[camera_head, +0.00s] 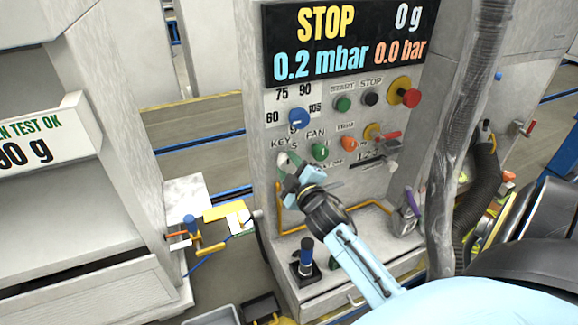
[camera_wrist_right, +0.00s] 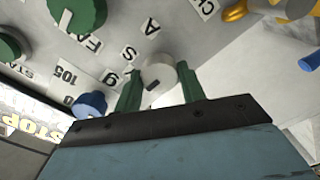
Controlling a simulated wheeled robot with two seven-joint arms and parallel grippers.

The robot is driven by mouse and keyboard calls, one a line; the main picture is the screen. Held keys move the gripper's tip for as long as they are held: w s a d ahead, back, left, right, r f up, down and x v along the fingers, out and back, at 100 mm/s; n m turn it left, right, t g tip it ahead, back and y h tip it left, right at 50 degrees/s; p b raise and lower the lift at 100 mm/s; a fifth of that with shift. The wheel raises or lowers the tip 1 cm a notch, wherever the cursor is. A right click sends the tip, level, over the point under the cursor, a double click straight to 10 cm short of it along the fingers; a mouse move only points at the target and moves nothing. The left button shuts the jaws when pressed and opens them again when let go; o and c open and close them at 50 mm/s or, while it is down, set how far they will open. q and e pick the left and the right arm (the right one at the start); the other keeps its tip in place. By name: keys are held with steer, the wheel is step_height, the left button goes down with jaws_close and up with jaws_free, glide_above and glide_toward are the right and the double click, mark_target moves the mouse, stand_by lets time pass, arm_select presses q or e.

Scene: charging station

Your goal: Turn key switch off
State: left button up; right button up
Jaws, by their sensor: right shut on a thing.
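The key switch is a pale round knob (camera_wrist_right: 160,72) with a dark mark on its face, on the grey control panel. In the head view it sits under the KEY label and is mostly hidden by my right gripper (camera_head: 289,163). In the right wrist view, the two green fingers of my right gripper (camera_wrist_right: 159,88) are on either side of the knob, shut on it. The right arm reaches up to the panel from the lower right. My left gripper is not in view.
A blue dial (camera_head: 298,118) is just above, and a green FAN knob (camera_head: 320,151) is close to the right. An orange knob (camera_head: 348,143) and a red stop button (camera_head: 410,97) are further right. The display (camera_head: 345,40) reads STOP. A grey hose (camera_head: 462,130) hangs at right.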

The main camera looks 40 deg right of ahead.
steer(key=o, duration=1)
steer(key=shift+c, duration=0.2)
steer(key=shift+s, duration=0.1)
steer(key=b+v, duration=0.1)
steer(key=v, duration=1.2)
